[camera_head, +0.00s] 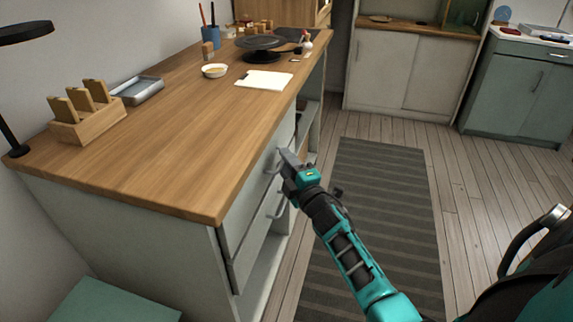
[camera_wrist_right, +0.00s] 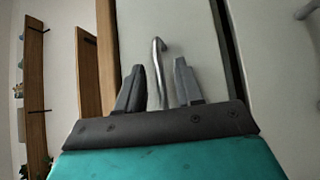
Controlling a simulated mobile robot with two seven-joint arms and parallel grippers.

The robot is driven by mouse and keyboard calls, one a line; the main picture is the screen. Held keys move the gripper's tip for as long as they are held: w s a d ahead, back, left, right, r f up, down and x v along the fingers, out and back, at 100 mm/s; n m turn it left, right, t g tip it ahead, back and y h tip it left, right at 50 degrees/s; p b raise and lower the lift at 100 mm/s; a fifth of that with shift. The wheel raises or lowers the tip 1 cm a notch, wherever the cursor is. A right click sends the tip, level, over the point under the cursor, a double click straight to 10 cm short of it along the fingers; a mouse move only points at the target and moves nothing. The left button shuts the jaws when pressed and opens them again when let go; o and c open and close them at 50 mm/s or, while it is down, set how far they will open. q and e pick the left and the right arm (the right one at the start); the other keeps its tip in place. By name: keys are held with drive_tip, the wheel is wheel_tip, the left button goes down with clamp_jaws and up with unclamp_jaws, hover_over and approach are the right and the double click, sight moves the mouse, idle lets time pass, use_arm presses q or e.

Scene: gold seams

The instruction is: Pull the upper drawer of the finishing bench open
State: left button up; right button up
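The finishing bench (camera_head: 190,120) has a wooden top and pale drawer fronts on its right side. The upper drawer (camera_head: 240,200) looks flush with the bench front. Its metal bar handle (camera_head: 272,166) is partly behind my right gripper (camera_head: 287,160). In the right wrist view the handle (camera_wrist_right: 158,70) stands between the two grey fingers of my right gripper (camera_wrist_right: 159,68), with a gap visible on each side. The fingers are open, and the handle reaches past their tips. A second handle (camera_head: 278,208) sits lower down. My left gripper is out of view.
On the bench top stand a wooden block holder (camera_head: 88,122), a metal tray (camera_head: 138,90), a small bowl (camera_head: 215,71), a white sheet (camera_head: 264,79) and a dark turntable (camera_head: 262,50). A striped mat (camera_head: 385,200) lies on the clear floor beside the drawers.

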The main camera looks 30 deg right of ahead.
drive_tip(key=shift+c, duration=0.3)
clamp_jaws()
idle(0.4)
